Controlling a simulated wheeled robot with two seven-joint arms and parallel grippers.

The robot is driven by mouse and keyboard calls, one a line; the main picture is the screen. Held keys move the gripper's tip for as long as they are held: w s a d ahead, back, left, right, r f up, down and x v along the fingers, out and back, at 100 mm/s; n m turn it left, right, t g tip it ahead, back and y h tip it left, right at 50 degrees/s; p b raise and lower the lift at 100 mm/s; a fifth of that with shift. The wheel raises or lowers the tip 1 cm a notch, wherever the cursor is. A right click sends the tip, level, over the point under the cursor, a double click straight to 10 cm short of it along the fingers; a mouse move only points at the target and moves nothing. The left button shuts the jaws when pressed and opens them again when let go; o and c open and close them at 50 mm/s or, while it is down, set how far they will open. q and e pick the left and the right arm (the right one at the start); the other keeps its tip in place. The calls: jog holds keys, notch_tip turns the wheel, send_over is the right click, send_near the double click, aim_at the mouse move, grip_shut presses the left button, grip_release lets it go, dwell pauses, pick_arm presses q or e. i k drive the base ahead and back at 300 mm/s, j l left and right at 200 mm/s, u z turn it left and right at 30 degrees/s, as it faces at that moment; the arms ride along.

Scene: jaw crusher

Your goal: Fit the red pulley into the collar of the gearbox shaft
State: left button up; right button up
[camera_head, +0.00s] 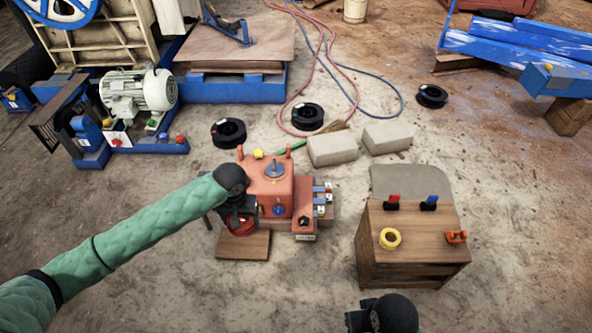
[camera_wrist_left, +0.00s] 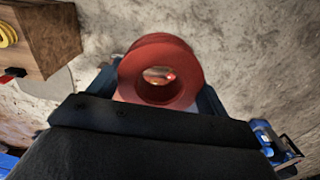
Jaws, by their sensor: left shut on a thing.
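The red pulley (camera_head: 241,226) is between the fingers of my left gripper (camera_head: 240,214), on the left side of the orange-red gearbox (camera_head: 272,180). In the left wrist view the pulley (camera_wrist_left: 160,44) faces the camera as a thick ring, and my dark left fingers (camera_wrist_left: 160,88) hold it from both sides. A small bright orange-red spot shows through its bore. The gearbox shaft and collar are hidden or cannot be made out, so I cannot tell whether the pulley touches them. My right gripper (camera_head: 358,319) shows only in part at the bottom edge, and its jaws are unclear.
A wooden board (camera_head: 243,246) lies below the pulley. A wooden cabinet (camera_head: 413,262) at right carries a yellow ring (camera_head: 390,239), an orange part (camera_head: 456,237) and red and blue pieces. Grey blocks (camera_head: 333,149) and black reels (camera_head: 307,116) lie behind. Floor between gearbox and cabinet is clear.

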aim_at(275, 169)
jog(key=i+j+z, duration=0.1)
jog(key=j+z, duration=0.15)
jog(key=z, duration=0.15)
jog(key=i+j+z, duration=0.1)
jog(key=j+z, duration=0.15)
jog(key=z, duration=0.2)
jog(key=j+z, duration=0.25)
jog(key=z, duration=0.15)
jog(key=j+z, duration=0.15)
jog(key=j, duration=0.4)
jog(key=j+z, duration=0.1)
jog(key=j, duration=0.45)
jog(key=k+j+z, duration=0.15)
jog(key=j, duration=0.4)
jog(key=j+z, duration=0.15)
jog(key=j, duration=0.45)
jog(key=k+j, duration=0.1)
jog(key=j, duration=0.25)
jog(key=k+j, duration=0.1)
jog(key=j, duration=0.3)
jog(key=k+j, duration=0.1)
jog(key=j, duration=0.25)
